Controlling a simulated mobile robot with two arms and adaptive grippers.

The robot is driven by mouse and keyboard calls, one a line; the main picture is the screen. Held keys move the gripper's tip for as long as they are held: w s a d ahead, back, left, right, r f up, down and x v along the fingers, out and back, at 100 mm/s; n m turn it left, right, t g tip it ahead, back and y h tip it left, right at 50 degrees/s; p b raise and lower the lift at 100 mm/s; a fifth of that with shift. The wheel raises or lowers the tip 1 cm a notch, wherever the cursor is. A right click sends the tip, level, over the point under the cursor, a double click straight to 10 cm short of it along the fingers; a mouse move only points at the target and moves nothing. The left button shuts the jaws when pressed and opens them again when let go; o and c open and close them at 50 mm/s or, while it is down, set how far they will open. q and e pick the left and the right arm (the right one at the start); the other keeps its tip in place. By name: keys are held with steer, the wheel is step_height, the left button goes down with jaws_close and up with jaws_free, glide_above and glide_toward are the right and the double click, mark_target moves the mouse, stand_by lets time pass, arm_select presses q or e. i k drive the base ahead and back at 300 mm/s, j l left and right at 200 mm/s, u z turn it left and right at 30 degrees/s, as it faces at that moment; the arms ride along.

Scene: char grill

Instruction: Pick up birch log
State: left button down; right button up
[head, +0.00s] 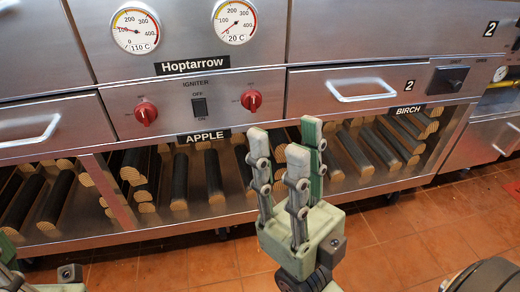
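Birch logs (380,147) lie side by side on the low shelf at the right, under the BIRCH label (408,111). They have dark bark and pale cut ends facing me. My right gripper (286,140) points up and forward in front of the shelf, left of most of these logs. Its fingers are spread and I see nothing between them. It hides part of the shelf behind it, and I see no contact with a log. A small part of my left gripper (8,250) shows at the lower left edge; its fingers are mostly out of view.
Apple logs (213,177) lie on the shelf at the left, under the APPLE label (203,136). A metal front rail (190,225) runs below the shelf. Closed drawers with handles (362,90) and red knobs (146,113) sit above. The tiled floor (400,225) in front is clear.

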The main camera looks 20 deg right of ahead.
mark_target(335, 174)
steer(key=l+u, duration=0.3)
steer(key=l, duration=0.15)
steer(key=k+l+u, duration=0.15)
steer(key=l+u, duration=0.15)
steer(key=k+l+u, duration=0.1)
steer(key=l+u, duration=0.2)
steer(key=l, duration=0.2)
steer(key=k+l+u, duration=0.4)
steer(key=l+u, duration=0.2)
steer(key=k+l+u, duration=0.3)
steer(key=k+l, duration=0.55)
steer(key=l, duration=0.15)
steer(key=k+l, duration=0.55)
steer(key=l, duration=0.2)
steer(key=i+l, duration=0.3)
steer(key=u, duration=0.05)
